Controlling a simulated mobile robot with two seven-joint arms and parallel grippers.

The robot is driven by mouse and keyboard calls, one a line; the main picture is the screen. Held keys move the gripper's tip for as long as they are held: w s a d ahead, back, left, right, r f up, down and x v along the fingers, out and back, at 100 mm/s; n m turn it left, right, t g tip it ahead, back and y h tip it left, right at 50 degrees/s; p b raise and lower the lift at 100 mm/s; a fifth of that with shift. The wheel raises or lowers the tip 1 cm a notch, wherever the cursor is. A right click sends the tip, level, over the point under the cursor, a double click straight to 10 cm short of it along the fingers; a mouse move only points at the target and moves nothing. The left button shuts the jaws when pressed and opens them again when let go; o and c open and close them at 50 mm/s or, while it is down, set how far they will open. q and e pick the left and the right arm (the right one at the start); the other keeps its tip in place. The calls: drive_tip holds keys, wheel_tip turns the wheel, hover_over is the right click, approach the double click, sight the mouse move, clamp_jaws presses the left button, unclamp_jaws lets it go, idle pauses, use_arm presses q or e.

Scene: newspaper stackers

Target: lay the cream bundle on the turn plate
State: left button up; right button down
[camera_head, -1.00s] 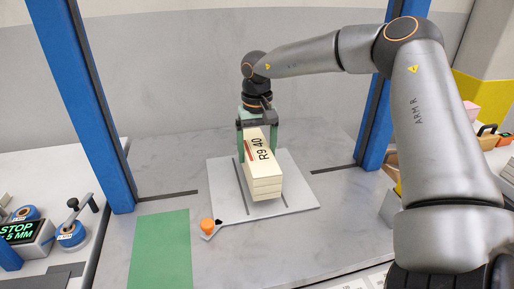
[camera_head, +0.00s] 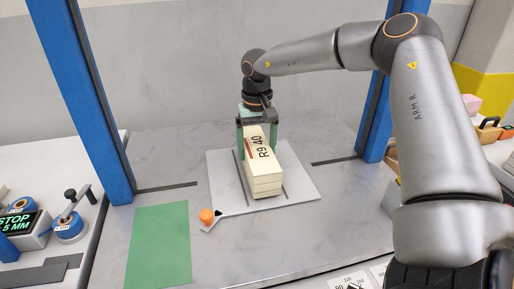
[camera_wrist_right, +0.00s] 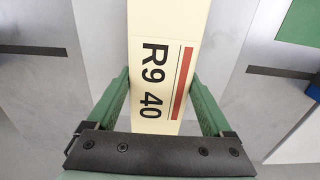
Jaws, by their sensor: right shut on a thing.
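The cream bundle (camera_head: 262,172) is a long stacked block marked "R9 40" with a red stripe. It is at the middle of the grey turn plate (camera_head: 299,185), its long side running toward me. My right gripper (camera_head: 258,132) is shut on the far part of the bundle from above, a green finger on each side. In the right wrist view the bundle (camera_wrist_right: 166,80) lies between the green fingers (camera_wrist_right: 160,108). I cannot tell whether its underside touches the plate. My left gripper is not in view.
An orange knob (camera_head: 207,216) on a small lever stands at the plate's near left corner. A green mat (camera_head: 160,245) lies left of it. Blue posts (camera_head: 82,100) rise on both sides. A "STOP 5 MM" display (camera_head: 17,224) is at far left.

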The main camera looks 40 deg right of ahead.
sight(257, 147)
drive_tip(key=shift+f, duration=0.2)
drive_tip(key=shift+c, duration=0.2)
unclamp_jaws()
drive_tip(key=shift+o, duration=0.2)
drive_tip(key=shift+s+f, duration=0.1)
drive_tip(key=shift+f, duration=0.1)
wheel_tip(257, 147, up, 13)
drive_tip(key=p, duration=0.1)
